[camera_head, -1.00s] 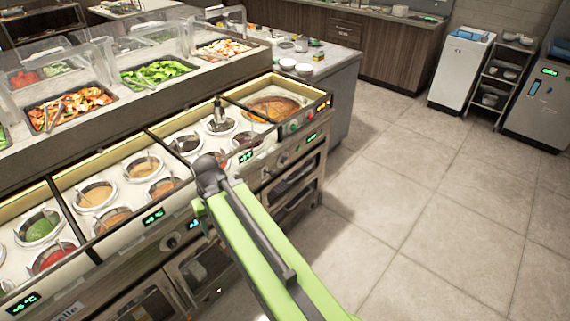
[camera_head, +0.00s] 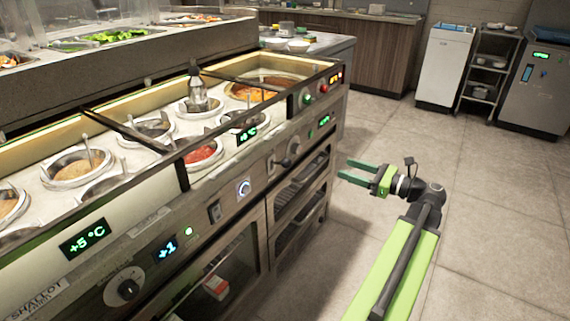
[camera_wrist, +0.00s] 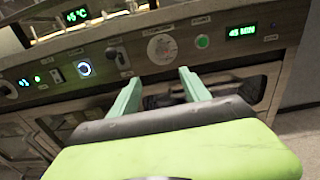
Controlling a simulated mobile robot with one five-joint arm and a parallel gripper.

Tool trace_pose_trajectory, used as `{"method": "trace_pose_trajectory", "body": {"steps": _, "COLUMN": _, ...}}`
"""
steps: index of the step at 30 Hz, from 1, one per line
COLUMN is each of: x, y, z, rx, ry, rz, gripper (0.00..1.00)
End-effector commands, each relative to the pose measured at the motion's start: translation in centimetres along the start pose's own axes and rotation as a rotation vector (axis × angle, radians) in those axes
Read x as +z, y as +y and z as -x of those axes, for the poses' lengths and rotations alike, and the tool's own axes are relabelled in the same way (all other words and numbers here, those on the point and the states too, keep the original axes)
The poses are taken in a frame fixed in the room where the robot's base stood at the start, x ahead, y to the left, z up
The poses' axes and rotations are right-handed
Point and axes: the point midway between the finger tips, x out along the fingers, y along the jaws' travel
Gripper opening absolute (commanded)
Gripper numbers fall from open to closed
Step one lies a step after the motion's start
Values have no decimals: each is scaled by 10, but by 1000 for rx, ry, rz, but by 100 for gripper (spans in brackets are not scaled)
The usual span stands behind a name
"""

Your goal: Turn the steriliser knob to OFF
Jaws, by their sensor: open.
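A round pale dial (camera_wrist: 162,48) sits on the steel control panel in the wrist view, just beyond my fingertips. Beside it are a green button (camera_wrist: 203,41) and a green "45 MIN" display (camera_wrist: 241,31). In the head view a knob with a dark handle (camera_head: 293,148) sits near the panel's right part. The labels are too small to read, so I cannot tell for sure which is the steriliser knob. My gripper (camera_head: 345,171) is open and empty, right of the counter with its fingers toward the panel, apart from it. It also shows in the wrist view (camera_wrist: 158,74).
Sauce wells (camera_head: 78,168) line the counter top. A black knob (camera_head: 128,289), a lit ring knob (camera_head: 243,188) and a switch (camera_head: 215,211) are further left on the panel. Oven doors (camera_head: 299,200) lie below. Open tiled floor (camera_head: 480,200) is at right.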

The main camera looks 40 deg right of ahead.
Motion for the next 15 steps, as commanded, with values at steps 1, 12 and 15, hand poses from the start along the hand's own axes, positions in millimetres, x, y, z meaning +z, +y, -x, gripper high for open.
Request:
{"method": "trace_pose_trajectory", "body": {"steps": 1, "x": -3, "y": -3, "z": 7, "rx": -11, "ry": -12, "rz": -9, "gripper": 55}}
{"method": "trace_pose_trajectory", "body": {"steps": 12, "x": 2, "y": -2, "z": -24, "rx": -6, "ry": -19, "rz": -15, "gripper": 55}}
{"method": "trace_pose_trajectory", "body": {"steps": 15, "x": 2, "y": -2, "z": -49, "rx": -5, "ry": -18, "rz": -14, "gripper": 55}}
